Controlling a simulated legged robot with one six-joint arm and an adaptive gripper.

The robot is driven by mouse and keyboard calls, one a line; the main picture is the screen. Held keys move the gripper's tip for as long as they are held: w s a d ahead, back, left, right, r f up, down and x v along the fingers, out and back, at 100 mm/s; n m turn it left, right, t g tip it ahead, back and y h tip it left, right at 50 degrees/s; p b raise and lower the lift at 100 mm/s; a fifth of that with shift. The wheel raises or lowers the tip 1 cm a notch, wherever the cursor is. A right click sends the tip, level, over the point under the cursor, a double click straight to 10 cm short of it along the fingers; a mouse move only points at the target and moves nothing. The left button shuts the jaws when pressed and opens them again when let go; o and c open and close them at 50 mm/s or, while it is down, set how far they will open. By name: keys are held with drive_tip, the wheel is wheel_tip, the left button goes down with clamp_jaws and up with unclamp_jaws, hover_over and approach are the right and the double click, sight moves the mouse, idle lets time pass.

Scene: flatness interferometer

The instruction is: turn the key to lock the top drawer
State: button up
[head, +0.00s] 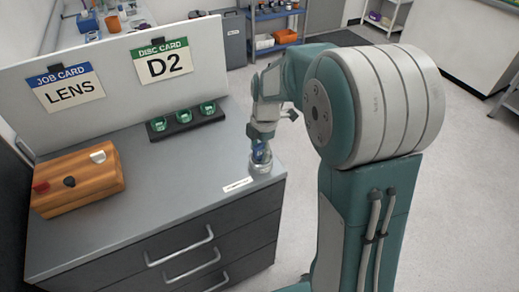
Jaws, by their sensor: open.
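The top drawer (229,219) is the upper dark front of the grey cabinet, with a silver bar handle (180,247). It looks shut. No key or keyhole can be made out on the drawer fronts. My gripper (262,146) points down over the cabinet top near its right front corner. It is open, though its fingers are small in the picture. Right below it stands a small round silver piece (261,167) with a blue part (260,154) at its top. I cannot tell whether the fingers touch the blue part.
A white label (237,185) lies at the front edge. A wooden block (78,183) with coloured knobs is at left. A dark rack (187,122) holds green pieces at the back. A white board (118,120) with LENS and D2 cards stands behind. Floor at right is clear.

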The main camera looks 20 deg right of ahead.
drive_tip(key=shift+r, duration=0.15)
drive_tip(key=r, duration=0.4)
drive_tip(key=d+r, duration=0.1)
drive_tip(key=r, duration=0.6)
drive_tip(key=shift+w+d+r, duration=0.15)
drive_tip(key=shift+w+r, duration=0.1)
drive_tip(key=shift+r, duration=0.05)
wheel_tip(320, 180, up, 8)
drive_tip(key=d, duration=0.1)
drive_tip(key=shift+w, duration=0.15)
idle(0.5)
